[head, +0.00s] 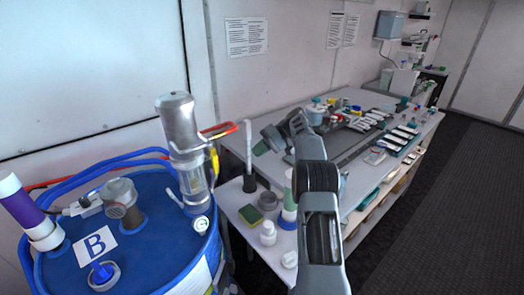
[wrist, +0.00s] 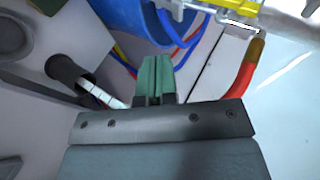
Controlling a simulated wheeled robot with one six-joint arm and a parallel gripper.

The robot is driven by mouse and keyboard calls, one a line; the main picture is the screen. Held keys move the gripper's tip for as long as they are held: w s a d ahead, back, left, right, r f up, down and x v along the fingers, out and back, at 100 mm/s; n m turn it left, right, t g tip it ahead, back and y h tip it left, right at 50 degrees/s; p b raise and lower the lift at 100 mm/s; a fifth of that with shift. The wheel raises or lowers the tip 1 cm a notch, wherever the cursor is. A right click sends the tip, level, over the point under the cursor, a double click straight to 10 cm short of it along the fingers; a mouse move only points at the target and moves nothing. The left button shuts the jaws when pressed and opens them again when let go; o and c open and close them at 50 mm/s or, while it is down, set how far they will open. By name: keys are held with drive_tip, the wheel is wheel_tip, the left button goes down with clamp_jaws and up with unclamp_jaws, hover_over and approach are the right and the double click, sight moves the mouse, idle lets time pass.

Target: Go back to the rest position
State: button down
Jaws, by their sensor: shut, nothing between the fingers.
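My gripper (wrist: 155,75) shows in the wrist view with its two green fingers together and nothing between them. In the head view my arm rises from the bottom edge and bends left, and my gripper (head: 261,147) hangs above the near left part of the bench. It is apart from the blue drum (head: 150,255) on the left. The drum's blue side (wrist: 135,20) also shows at the top of the wrist view.
A metal proportioner (head: 180,130) with a red-and-yellow handle stands on the drum. A dark holder (head: 249,183) with a white rod, a sponge (head: 250,215) and white bottles (head: 268,233) are on the bench (head: 230,197). The dark floor (head: 440,200) at right is clear.

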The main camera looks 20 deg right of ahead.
drive_tip(key=s+a+r+m+h, duration=0.2)
drive_tip(key=s+a+r+h, duration=0.4)
drive_tip(key=s+a, duration=0.5)
drive_tip(key=s+f+t+h, duration=0.2)
drive_tip(key=s+f, duration=0.1)
drive_tip(key=s, duration=0.7)
drive_tip(key=s+f+t+h, duration=0.1)
drive_tip(key=s+f+h, duration=0.2)
drive_tip(key=s, duration=0.7)
drive_tip(key=shift+s+a+f+t+h, duration=0.25)
drive_tip(key=shift+a+f+t+h, duration=0.05)
drive_tip(key=shift+t, duration=0.1)
